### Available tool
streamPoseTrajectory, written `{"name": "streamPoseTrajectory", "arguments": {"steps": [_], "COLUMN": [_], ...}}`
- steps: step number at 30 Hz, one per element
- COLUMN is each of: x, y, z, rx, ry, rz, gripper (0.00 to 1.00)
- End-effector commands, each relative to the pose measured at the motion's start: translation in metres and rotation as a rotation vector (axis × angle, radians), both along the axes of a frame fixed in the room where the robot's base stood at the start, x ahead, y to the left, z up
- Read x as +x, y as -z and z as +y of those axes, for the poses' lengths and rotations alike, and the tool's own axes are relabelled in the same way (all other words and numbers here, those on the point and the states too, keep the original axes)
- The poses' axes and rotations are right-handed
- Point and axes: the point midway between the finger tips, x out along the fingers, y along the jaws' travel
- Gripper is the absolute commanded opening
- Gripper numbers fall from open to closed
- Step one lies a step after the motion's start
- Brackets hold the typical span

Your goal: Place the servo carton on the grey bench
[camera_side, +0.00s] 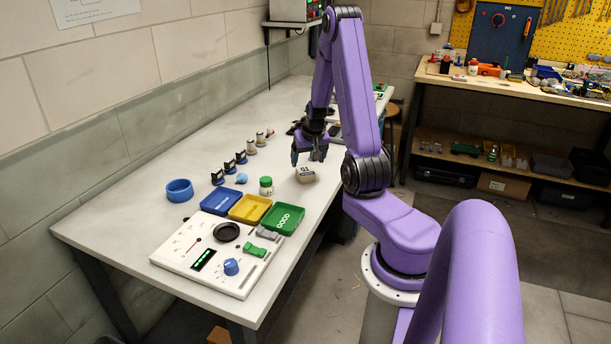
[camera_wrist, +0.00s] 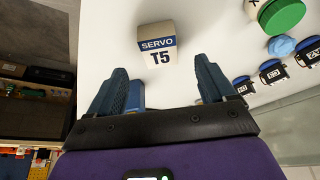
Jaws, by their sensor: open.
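My gripper (camera_side: 308,158) is just behind and above the carton in the side view. In the wrist view its two blue fingers (camera_wrist: 162,78) are spread wide with nothing held between them. I cannot tell the exact height of the fingers over the bench.
Blue, yellow and green trays (camera_side: 249,209) stand left of the carton, with a green-lidded jar (camera_side: 266,186) close to it. A test panel (camera_side: 217,253) lies at the front. Several small servos (camera_side: 229,167) line the back. Bare bench lies around the blue ring (camera_side: 180,190).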

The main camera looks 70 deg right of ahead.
Motion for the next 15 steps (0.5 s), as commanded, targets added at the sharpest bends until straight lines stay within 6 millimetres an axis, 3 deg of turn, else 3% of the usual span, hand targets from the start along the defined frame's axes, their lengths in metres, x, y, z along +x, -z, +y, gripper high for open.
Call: {"name": "streamPoseTrajectory", "arguments": {"steps": [8, 15], "x": [0.003, 0.009], "y": [0.012, 0.038], "z": [-0.004, -0.012], "rx": [0.0, 0.002], "ry": [0.001, 0.0], "rz": [0.0, 0.002], "gripper": [0.83, 0.83]}}
